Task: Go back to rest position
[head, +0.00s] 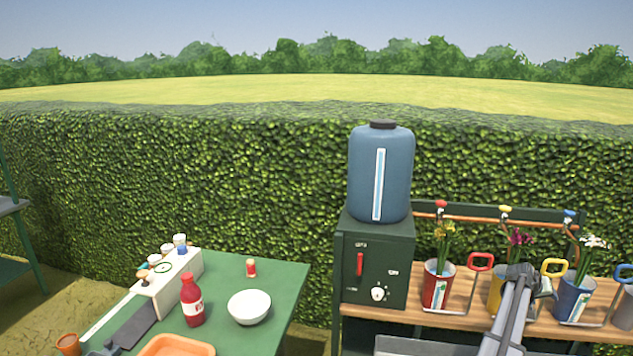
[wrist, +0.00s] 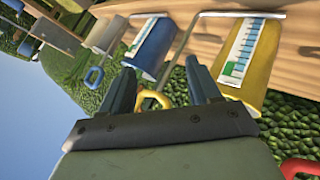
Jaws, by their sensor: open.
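My gripper (wrist: 165,85) is open in the wrist view, its two dark fingers apart with nothing held between them. A yellow handle (wrist: 152,97) shows beyond and between the fingers; I cannot tell how near it is. A blue cup (wrist: 153,47) and a yellow cup (wrist: 256,62) with scale strips lie beyond the fingertips. In the head view my arm reaches up at the lower right, in front of the wooden shelf (head: 462,320), and partly hides the yellow cup (head: 495,290).
On the shelf stand a red cup (head: 437,287) and a blue cup (head: 574,297) with flowers. A blue tank (head: 365,178) sits on a green box (head: 354,252). The green table (head: 272,295) at left bears a white bowl (head: 249,307) and red bottle (head: 192,302). A hedge stands behind.

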